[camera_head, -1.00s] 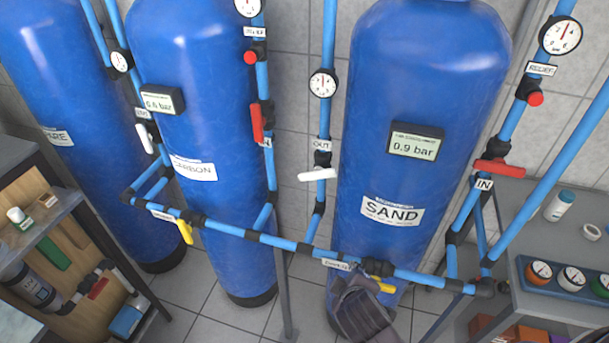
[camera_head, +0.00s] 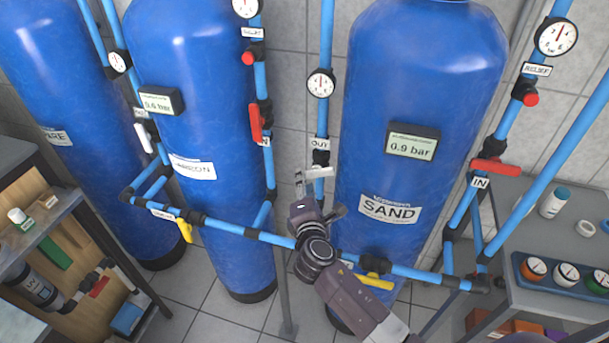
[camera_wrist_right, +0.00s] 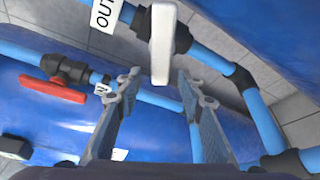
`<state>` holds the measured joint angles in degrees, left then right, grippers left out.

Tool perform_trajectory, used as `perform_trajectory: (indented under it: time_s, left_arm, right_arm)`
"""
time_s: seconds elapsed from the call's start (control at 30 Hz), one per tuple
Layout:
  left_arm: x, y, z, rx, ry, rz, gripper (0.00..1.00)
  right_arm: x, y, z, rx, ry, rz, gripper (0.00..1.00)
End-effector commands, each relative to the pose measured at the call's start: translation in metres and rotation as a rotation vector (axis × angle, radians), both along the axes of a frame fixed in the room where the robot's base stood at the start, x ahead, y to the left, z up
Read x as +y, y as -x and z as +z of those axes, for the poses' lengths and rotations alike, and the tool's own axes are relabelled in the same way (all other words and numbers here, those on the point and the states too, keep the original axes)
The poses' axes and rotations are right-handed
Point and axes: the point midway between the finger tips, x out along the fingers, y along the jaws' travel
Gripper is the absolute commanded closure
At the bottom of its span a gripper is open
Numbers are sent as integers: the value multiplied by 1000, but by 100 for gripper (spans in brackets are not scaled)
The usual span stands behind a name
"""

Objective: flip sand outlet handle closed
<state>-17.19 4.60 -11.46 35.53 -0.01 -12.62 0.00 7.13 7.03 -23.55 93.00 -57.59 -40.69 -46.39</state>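The sand outlet handle (camera_head: 320,172) is white and sits on the blue pipe just below the OUT label (camera_head: 320,144), left of the SAND tank (camera_head: 420,90). My right gripper (camera_head: 310,190) is just below the handle and hides part of the pipe. In the right wrist view the handle (camera_wrist_right: 162,45) points toward the camera, its near end at the gap between the open fingertips (camera_wrist_right: 156,80). I see no clear contact. My left gripper is not in view.
A red handle (camera_head: 256,122) is on the carbon inlet pipe and another red handle (camera_head: 495,167) on the sand inlet pipe. A yellow handle (camera_head: 375,282) on the lower cross pipe (camera_head: 420,275) is close to my right arm. A bench (camera_head: 530,310) stands at the right.

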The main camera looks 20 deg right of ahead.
Motion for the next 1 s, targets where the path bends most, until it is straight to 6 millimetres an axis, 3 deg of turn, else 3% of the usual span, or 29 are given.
perform_trajectory:
  time_s: [0.3, 0.67, 1.0]
  left_arm:
    - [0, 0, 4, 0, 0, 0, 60]
    - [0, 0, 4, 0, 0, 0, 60]
    - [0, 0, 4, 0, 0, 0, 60]
  right_arm:
    - [-7, -29, -5, 1, -2, -1, 64]
    - [-8, -31, -6, 1, -3, -1, 66]
    - [-8, -31, -6, 1, -3, -1, 100]
